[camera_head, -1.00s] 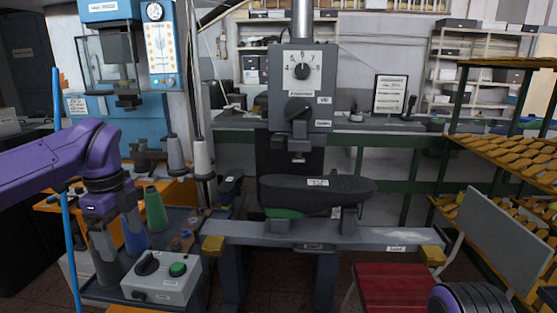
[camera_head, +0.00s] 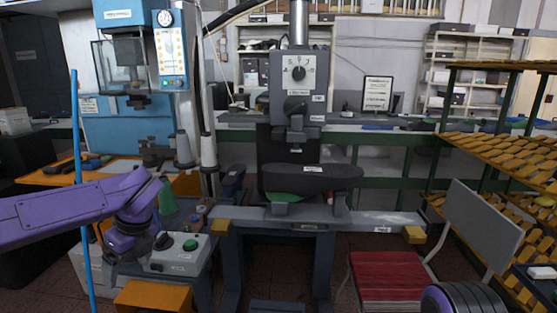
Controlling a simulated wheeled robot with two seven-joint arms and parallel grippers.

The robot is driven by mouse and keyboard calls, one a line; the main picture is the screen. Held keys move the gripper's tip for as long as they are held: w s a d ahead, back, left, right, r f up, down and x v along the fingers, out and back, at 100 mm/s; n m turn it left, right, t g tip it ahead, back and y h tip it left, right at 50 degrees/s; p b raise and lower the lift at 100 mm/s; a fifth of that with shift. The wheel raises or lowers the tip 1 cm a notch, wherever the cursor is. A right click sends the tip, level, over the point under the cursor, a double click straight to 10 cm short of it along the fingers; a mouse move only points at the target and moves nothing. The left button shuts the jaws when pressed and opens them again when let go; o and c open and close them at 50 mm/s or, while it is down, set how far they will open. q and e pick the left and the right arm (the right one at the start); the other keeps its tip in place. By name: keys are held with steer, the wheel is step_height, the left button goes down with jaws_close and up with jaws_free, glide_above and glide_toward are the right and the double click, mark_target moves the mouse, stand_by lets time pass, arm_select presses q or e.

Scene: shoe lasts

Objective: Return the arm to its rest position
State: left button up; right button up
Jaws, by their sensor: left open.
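My purple left arm reaches in from the left edge, and its gripper (camera_head: 112,266) hangs at the wrist beside the control box, open and with nothing seen in it. Its fingertips are small and hard to make out. A dark shoe last (camera_head: 335,181) with a white label lies on its side on the stand of the grey press (camera_head: 300,82), apart from my gripper. My right gripper is not in view; only a purple, ribbed part of my right arm shows at the bottom right.
A control box (camera_head: 178,256) with a green button stands close to my left wrist. A blue pole (camera_head: 78,180) and a green cone (camera_head: 166,198) are near the arm. A red-seated chair (camera_head: 383,287) and racks of yellow lasts (camera_head: 495,152) are on the right.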

arm_select(q)
steer(key=s+f+m+t+y, duration=0.2)
steer(key=s+f+m, duration=0.1)
steer(key=f+m, duration=0.6)
steer(key=s+f+m+t+y, duration=0.15)
steer(key=s+f+m, duration=0.25)
steer(key=f+m, duration=0.5)
steer(key=s+f+m+t+y, duration=0.2)
steer(key=s+f+m+t, duration=0.1)
steer(key=f+m, duration=0.6)
steer(key=s+d+f+m+g+h, duration=0.1)
steer(key=s+f+m+h, duration=0.2)
steer(key=s+f+m, duration=0.2)
steer(key=s+d+f+m+g+h, duration=0.1)
steer(key=s+f+m, duration=0.4)
steer(key=s+m, duration=0.6)
steer(key=s+g+h, duration=0.1)
steer(key=s+h, duration=0.1)
steer(key=s, duration=0.4)
steer(key=shift+s+d+f, duration=0.2)
steer(key=shift+d, duration=0.05)
